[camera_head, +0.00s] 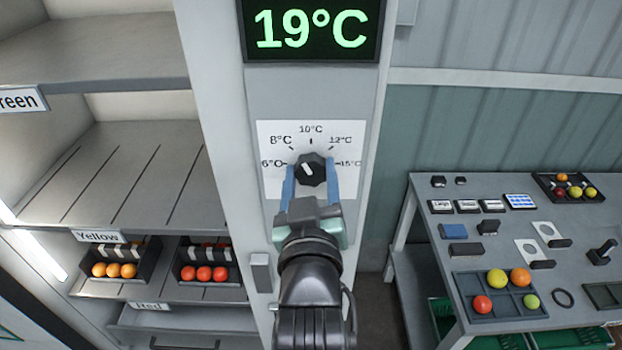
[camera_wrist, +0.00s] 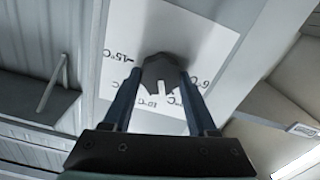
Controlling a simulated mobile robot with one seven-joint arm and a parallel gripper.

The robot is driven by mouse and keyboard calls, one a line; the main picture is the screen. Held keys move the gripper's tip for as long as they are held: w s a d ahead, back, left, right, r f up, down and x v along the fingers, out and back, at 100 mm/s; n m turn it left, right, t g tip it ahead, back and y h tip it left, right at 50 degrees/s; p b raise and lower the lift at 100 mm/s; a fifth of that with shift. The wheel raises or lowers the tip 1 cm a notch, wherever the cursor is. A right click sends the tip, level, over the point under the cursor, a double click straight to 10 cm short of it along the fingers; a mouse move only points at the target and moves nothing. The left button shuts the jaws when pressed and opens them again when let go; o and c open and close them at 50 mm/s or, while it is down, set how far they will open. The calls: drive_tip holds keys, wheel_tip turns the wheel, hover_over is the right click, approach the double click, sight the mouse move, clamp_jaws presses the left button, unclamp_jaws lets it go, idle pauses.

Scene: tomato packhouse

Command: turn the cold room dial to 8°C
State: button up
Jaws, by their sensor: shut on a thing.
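The black dial (camera_head: 311,170) sits on a white scale card (camera_head: 272,185) marked from 6°C at left, over 8°C and 10°C, to 15°C at right. Its white pointer line leans up and left, around the 8°C to 10°C part; I cannot tell the exact mark. My gripper (camera_head: 311,180) is shut on the dial, one blue finger on each side. The wrist view shows the dial (camera_wrist: 162,72) between the fingers, with the labels upside down and partly hidden. The display (camera_head: 311,30) above reads 19°C in green.
At left are shelves (camera_head: 125,165) with trays of orange and red tomatoes under a Yellow label (camera_head: 98,236). At right a grey table (camera_head: 440,262) holds a tray of tomatoes (camera_head: 500,308) and small items. The panel around the dial is clear.

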drive_tip(key=shift+n+b, duration=0.4)
drive_tip(key=shift+n, duration=1.2)
drive_tip(key=o, duration=1.4)
drive_tip(key=shift+s, duration=0.1)
drive_tip(key=shift+s+p, duration=1.75)
drive_tip(key=shift+s, duration=4.65)
